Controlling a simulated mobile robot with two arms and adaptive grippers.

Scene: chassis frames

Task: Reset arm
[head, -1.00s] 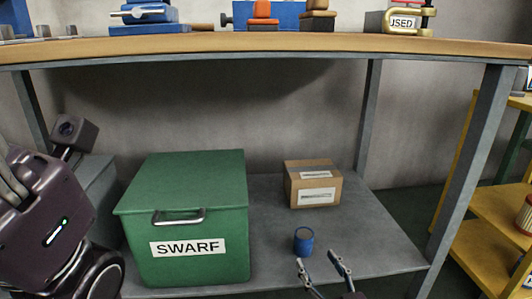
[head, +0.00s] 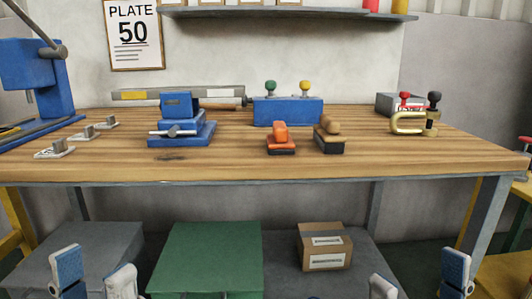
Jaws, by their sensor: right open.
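My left gripper (head: 95,273) shows at the bottom left of the head view. Its two blue-and-white fingers are apart, with nothing visible between the tips. My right gripper (head: 420,278) shows at the bottom right, its fingers also wide apart with nothing visible between them. Both grippers point up in the picture, in front of the workbench (head: 300,172) and below its top edge in the picture. The palms and most of both arms are out of frame.
On the bench stand a blue vise (head: 178,120), an orange-handled block (head: 281,138), a wooden-knobbed block (head: 329,135), a blue rack (head: 287,110) and a brass clamp (head: 410,123). Below are a green bin (head: 205,255) and a cardboard box (head: 324,247). The front bench strip is clear.

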